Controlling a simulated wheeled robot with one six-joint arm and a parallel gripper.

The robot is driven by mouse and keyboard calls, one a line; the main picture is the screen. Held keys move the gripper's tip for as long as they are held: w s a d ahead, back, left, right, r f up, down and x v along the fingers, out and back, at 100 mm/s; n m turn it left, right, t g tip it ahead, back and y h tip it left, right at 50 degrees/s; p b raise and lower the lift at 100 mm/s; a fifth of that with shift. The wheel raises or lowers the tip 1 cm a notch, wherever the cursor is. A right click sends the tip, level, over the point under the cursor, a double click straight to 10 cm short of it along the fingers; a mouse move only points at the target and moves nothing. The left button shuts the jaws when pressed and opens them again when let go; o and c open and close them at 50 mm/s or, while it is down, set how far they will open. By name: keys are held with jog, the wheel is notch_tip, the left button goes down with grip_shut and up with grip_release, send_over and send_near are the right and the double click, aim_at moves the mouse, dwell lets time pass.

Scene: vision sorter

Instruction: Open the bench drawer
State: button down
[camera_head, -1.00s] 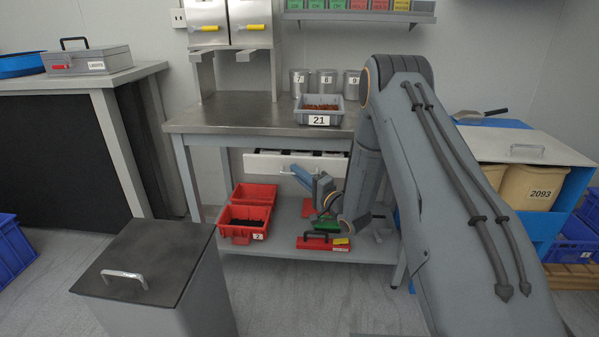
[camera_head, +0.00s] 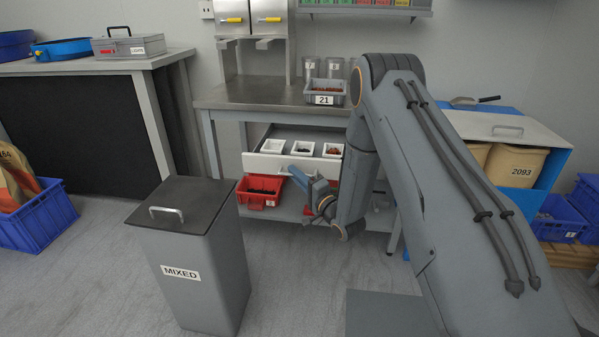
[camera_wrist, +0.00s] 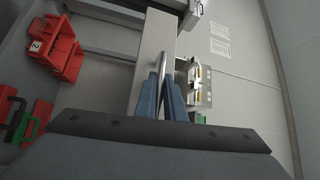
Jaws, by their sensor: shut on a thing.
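The bench drawer (camera_head: 262,163) is pulled out from under the steel-topped bench (camera_head: 245,97). My gripper (camera_head: 291,175) is at the middle of the drawer front. In the wrist view my gripper's blue fingers (camera_wrist: 160,80) are shut on the drawer's metal handle (camera_wrist: 162,57), with the pale drawer front (camera_wrist: 152,40) behind it. My gripper partly hides the handle in the head view.
A grey bin labelled MIXED (camera_head: 195,250) stands on the floor at the left front. Red trays (camera_head: 258,200) sit on the shelf below the drawer. A grey box labelled 21 (camera_head: 324,99) is on the bench. Floor between the bin and my arm is clear.

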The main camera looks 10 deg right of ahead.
jog(key=shift+s+a, duration=0.2)
jog(key=shift+s, duration=0.4)
jog(key=c, duration=1.9)
grip_release()
jog(key=shift+o, duration=0.2)
jog(key=v, duration=0.7)
jog(key=shift+s+d, duration=0.2)
jog(key=shift+s, duration=0.15)
jog(key=shift+f, duration=0.1)
